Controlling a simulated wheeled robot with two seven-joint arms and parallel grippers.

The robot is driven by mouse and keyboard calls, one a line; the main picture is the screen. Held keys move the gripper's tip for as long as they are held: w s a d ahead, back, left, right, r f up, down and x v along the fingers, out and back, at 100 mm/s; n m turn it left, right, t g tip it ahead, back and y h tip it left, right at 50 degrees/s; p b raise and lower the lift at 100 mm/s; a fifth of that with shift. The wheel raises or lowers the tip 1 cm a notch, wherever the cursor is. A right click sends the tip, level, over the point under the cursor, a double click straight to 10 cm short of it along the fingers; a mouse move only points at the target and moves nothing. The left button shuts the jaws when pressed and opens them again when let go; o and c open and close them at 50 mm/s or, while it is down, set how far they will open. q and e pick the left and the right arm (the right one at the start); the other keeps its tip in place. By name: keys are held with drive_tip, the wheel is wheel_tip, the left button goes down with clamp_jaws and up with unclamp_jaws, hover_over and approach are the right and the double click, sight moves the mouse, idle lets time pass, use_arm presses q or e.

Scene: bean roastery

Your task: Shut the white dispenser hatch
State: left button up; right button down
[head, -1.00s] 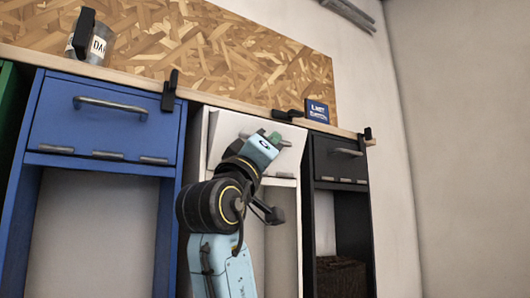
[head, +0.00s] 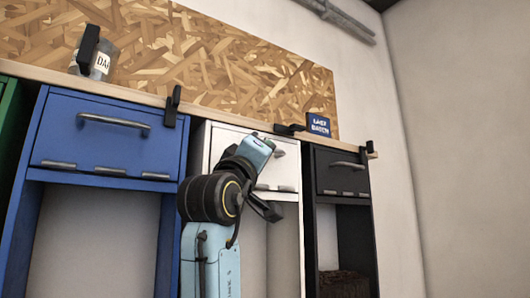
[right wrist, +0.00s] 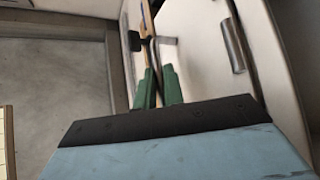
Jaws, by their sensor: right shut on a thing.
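The white dispenser hatch (head: 287,172) is between the blue and black units in the head view. It stands upright and looks about flush with its frame, though my right arm covers much of it. Its grey handle (head: 280,153) shows just right of my right gripper (head: 262,146). In the right wrist view, the gripper's green fingers (right wrist: 160,75) are close together at the handle (right wrist: 166,41), shut on it. The pale hatch face (right wrist: 200,60) lies beside them, with a grey hinge (right wrist: 232,45). My left gripper is not in view.
A blue dispenser (head: 107,133) stands left and a black one (head: 341,172) right, both with hatches upright. A wooden ledge (head: 140,95) above carries black clips, a labelled container (head: 102,62) and a blue sign (head: 318,124). Bare wall is on the right.

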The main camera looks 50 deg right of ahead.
drive_tip(key=shift+s+r, duration=0.2)
drive_tip(key=shift+r, duration=0.1)
drive_tip(key=c, duration=1.5)
unclamp_jaws()
drive_tip(key=shift+f, duration=0.1)
drive_tip(key=b+v, duration=0.5)
drive_tip(key=v, duration=0.8)
drive_tip(key=shift+a, duration=0.2)
